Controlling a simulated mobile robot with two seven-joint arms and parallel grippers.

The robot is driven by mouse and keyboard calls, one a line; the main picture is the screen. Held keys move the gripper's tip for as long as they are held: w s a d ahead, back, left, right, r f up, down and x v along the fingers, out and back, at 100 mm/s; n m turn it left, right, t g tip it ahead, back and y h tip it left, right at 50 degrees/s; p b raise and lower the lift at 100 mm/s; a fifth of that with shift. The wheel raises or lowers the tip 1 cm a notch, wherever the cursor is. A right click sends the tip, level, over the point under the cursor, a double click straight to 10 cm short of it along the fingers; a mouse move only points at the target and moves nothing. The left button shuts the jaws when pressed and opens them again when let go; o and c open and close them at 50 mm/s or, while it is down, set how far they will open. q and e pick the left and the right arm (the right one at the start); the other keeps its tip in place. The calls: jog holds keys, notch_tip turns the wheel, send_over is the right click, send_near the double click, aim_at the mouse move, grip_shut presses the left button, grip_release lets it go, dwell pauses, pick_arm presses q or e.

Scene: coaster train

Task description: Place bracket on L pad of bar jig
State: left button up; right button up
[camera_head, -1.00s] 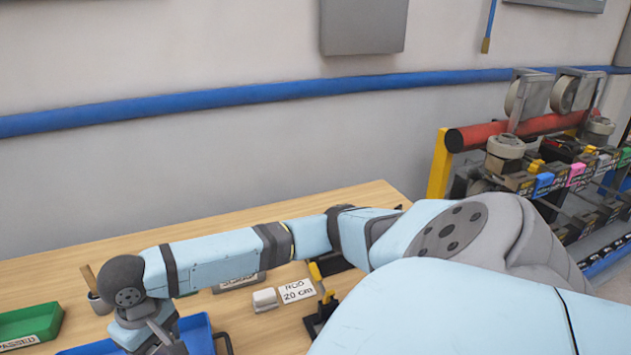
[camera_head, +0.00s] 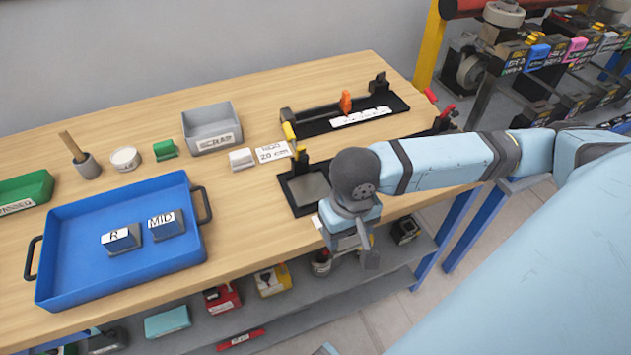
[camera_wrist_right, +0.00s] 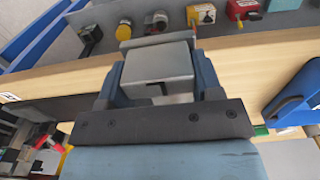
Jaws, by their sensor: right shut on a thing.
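My right gripper (camera_head: 350,245) hangs at the front edge of the table in the head view. In the right wrist view it is shut on a grey block-like bracket (camera_wrist_right: 158,66), held between its two fingers; no label shows on the bracket. A black jig (camera_head: 287,197) with a grey pad (camera_head: 309,187) and a yellow clamp lies just left of and behind the gripper; my right arm hides part of it. I cannot tell which pad is marked L. Brackets marked R (camera_head: 121,239) and MID (camera_head: 167,225) lie in the blue tray (camera_head: 75,285). My left gripper is out of view.
A second black fixture (camera_head: 345,123) with an orange clamp lies at the back. A scrap bin (camera_head: 212,128), a small white block (camera_head: 241,158) and a rod label card (camera_head: 273,152) stand left of the jigs. A lower shelf (camera_head: 375,275) holds several items.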

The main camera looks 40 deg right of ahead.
jog(key=w+d, duration=0.1)
jog(key=w, duration=0.4)
jog(key=w+d, duration=0.1)
jog(key=w, duration=0.5)
jog(key=w+d, duration=0.2)
jog(key=w, duration=0.4)
jog(key=shift+d+f, duration=0.1)
jog(key=shift+f, duration=1.7)
jog(key=o, duration=1.2)
jog(key=shift+f, duration=0.1)
notch_tip(320, 180, up, 12)
jog(key=shift+p, duration=0.45)
